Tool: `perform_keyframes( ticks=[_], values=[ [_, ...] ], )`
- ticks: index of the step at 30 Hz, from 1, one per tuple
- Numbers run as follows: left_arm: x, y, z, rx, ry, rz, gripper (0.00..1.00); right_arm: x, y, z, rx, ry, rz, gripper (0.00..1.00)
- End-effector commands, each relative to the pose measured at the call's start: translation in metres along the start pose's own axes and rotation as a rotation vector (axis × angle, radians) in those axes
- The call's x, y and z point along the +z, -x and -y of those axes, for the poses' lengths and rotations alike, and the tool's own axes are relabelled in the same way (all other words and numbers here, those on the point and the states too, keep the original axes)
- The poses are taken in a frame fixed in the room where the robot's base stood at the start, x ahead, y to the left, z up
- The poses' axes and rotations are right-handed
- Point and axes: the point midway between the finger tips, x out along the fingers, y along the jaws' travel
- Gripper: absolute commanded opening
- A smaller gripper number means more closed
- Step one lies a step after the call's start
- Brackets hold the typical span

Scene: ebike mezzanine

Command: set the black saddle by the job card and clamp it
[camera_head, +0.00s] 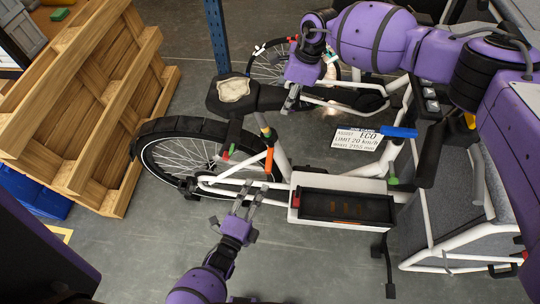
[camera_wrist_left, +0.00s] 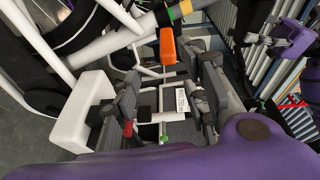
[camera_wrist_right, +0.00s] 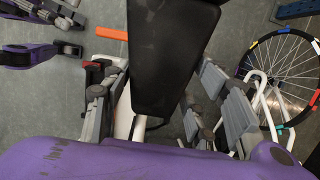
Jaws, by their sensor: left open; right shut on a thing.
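The black saddle (camera_head: 222,103), with a pale patch on its rear, is above the white e-bike (camera_head: 240,189) at the upper left. My right gripper (camera_head: 291,99) is shut on its nose; the saddle (camera_wrist_right: 165,60) lies between the fingers in the right wrist view. An orange lever (camera_head: 269,160) is at the seat tube and also shows in the left wrist view (camera_wrist_left: 167,46). The job card (camera_head: 357,138) reads ECO, LIMIT 20 km/h. My left gripper (camera_head: 245,200) is open and empty below the lever.
The bike's battery box (camera_head: 345,207) is right of my left gripper. Wooden pallets (camera_head: 95,100) stand at the left. A blue post (camera_head: 217,35) rises behind the saddle. Another wheel (camera_head: 268,62) is beyond it.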

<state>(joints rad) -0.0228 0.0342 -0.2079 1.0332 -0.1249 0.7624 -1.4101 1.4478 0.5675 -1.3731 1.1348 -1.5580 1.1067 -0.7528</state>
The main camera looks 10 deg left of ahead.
Motion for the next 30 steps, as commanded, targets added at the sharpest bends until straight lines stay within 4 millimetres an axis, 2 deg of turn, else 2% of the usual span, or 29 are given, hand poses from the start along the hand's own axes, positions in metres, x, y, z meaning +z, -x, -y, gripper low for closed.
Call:
perform_keyframes(
  ticks=[3, 8, 21, 30],
  values=[
    [-0.001, -0.001, 0.009, -0.035, -0.071, -0.005, 0.41, 0.005, -0.001, -0.005, 0.010, 0.010, 0.005, 0.22],
    [-0.001, -0.009, 0.010, -0.036, -0.095, -0.004, 0.41, 0.005, -0.001, -0.005, 0.011, 0.009, 0.005, 0.22],
    [-0.001, -0.071, 0.012, -0.036, -0.092, -0.003, 0.41, 0.005, -0.002, -0.005, 0.012, 0.009, 0.005, 0.22],
    [-0.001, -0.097, 0.012, -0.034, -0.091, -0.002, 0.41, 0.005, -0.002, -0.006, 0.012, 0.009, 0.005, 0.22]
  ],
)
